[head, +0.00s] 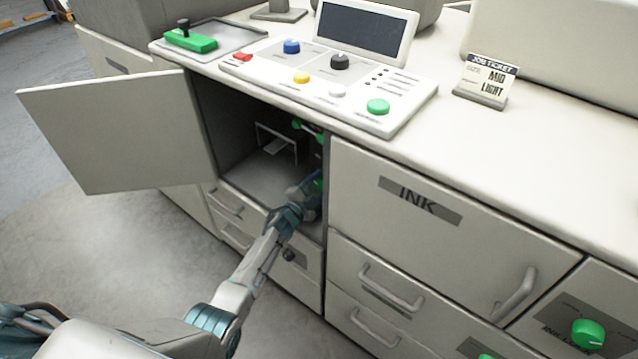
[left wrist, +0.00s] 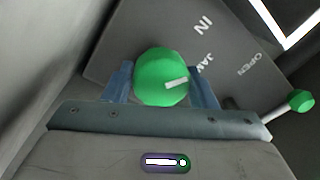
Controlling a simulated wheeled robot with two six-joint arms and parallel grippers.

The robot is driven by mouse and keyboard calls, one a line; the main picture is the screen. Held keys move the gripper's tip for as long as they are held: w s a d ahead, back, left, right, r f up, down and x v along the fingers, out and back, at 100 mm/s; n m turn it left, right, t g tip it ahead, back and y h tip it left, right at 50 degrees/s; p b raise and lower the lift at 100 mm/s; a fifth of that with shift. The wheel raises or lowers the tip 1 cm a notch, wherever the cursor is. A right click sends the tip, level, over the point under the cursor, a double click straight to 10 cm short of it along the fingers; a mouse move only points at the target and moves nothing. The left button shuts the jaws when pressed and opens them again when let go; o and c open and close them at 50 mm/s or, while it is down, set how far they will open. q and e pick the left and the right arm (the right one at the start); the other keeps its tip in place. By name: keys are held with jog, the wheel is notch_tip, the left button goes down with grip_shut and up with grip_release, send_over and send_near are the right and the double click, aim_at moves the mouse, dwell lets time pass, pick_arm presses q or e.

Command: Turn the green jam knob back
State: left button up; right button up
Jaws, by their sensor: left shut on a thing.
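The green jam knob (left wrist: 160,80) fills the middle of the left wrist view, with a white pointer mark on its face. It sits on a grey plate (left wrist: 135,35) lettered "IN", "JAM" and "OPEN", partly hidden behind the gripper. My left gripper (left wrist: 162,88) is shut on the knob, one blue finger on each side. In the head view my left arm reaches into the open cabinet (head: 262,180), and a bit of green shows at the gripper (head: 312,190). My right gripper is in neither view.
The cabinet door (head: 120,130) stands open to the left. A green-tipped lever (left wrist: 300,100) is close to the right of my gripper. A white frame (head: 277,142) stands inside the cabinet. The control panel (head: 400,115) is on the counter above; drawers lie below.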

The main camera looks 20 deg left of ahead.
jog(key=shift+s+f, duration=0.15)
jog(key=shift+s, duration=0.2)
pick_arm(q)
jog(key=o, duration=1)
jog(key=shift+c, duration=0.2)
